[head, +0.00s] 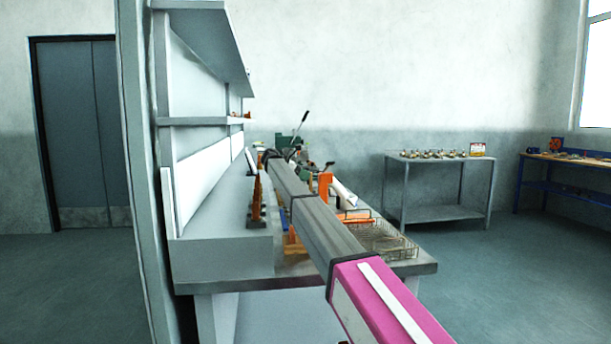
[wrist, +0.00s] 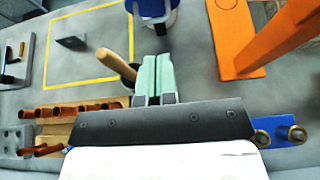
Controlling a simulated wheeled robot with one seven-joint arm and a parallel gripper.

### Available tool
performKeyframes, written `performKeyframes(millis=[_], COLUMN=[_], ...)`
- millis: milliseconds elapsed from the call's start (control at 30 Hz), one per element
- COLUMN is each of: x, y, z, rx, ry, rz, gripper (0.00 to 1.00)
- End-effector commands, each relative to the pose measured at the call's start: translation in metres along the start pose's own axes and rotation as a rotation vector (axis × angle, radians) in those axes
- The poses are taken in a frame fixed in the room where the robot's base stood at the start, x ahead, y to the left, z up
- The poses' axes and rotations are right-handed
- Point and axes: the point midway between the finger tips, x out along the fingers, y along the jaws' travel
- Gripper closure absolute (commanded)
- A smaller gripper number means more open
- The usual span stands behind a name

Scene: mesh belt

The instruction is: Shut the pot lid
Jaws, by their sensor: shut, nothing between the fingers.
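In the wrist view, a dark blue and white round vessel (wrist: 160,14), which looks like the pot, stands at the top edge, mostly cut off. Whether its lid is open or shut cannot be told. My gripper (wrist: 157,58) shows there as two pale green fingers, closed together and empty. The fingertips point towards the vessel, with a gap in the picture between them. In the head view my arm reaches along the bench (head: 225,284) and hides much of its top; I cannot make out the pot or the fingers there.
A wooden handle (wrist: 115,65) stands just left of my fingers. An orange stand (wrist: 237,55) is at the right. Copper-coloured pieces (wrist: 80,108) are at lower left. A yellow outline (wrist: 46,70) marks the surface. A wire basket (head: 390,240) sits at the bench's near right.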

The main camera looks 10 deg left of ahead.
Motion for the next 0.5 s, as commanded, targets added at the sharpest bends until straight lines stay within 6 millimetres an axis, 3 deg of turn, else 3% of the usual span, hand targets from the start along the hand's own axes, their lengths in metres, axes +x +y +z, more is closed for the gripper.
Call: performKeyframes(millis=[367,500], x=[0.072,0.086], y=[-0.001,0.000], z=[0.000,0.016], rx=[0.000,0.001], ry=[0.001,0.001], rz=[-0.001,-0.001], gripper=[1.00,1.00])
